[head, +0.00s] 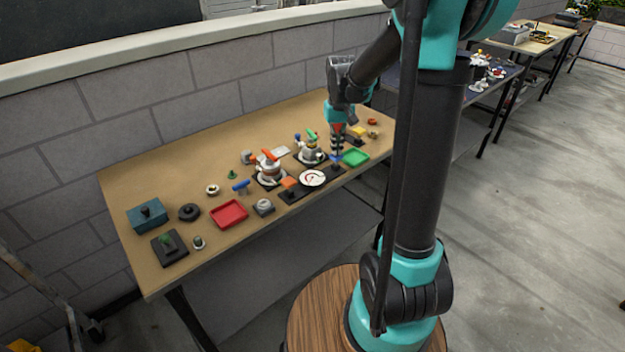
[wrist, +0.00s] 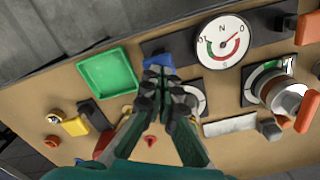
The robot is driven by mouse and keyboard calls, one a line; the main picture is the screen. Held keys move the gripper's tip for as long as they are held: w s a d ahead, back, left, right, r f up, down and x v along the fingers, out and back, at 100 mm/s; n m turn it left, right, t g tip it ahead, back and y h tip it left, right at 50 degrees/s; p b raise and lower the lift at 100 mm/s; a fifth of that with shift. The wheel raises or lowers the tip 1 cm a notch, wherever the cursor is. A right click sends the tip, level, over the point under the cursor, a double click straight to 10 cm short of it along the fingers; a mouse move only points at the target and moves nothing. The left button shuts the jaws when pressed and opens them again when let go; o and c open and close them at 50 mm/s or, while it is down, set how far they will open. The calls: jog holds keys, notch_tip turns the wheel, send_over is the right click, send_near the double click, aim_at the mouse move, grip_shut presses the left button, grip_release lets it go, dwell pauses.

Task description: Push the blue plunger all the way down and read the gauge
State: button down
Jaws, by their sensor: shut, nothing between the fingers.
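The blue plunger (wrist: 158,61) shows just beyond my fingertips in the wrist view, on a dark base plate. Its blue edge also shows in the head view (head: 336,158), under my gripper (head: 337,152). My gripper (wrist: 155,74) is shut and empty, pointing down at the plunger. The fingertips cover part of the plunger, so I cannot tell whether they touch it or how far down it is.
A green tray (wrist: 108,73) lies close beside the plunger. A yellow block (wrist: 75,126) is near it. Kettle-like vessels (head: 269,168) with orange and green handles stand left of my gripper. A red tray (head: 229,213) lies farther left. The table's front edge is close to the plunger.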

jog(key=shift+f, duration=1.4)
jog(key=shift+r, duration=2.1)
jog(key=shift+r, duration=2.5)
jog(key=shift+s, duration=0.1)
jog(key=s+d+f+t, duration=0.1)
jog(key=s+f, duration=0.3)
jog(key=s, duration=0.3)
jog(key=s+d+f+t, duration=0.1)
jog(key=s+f, duration=0.3)
jog(key=s, duration=0.3)
jog(key=s+d+f+m+t, duration=0.1)
jog(key=s+d+f+t, duration=0.1)
jog(key=s+f, duration=0.3)
jog(key=s, duration=0.3)
jog(key=shift+w, duration=0.1)
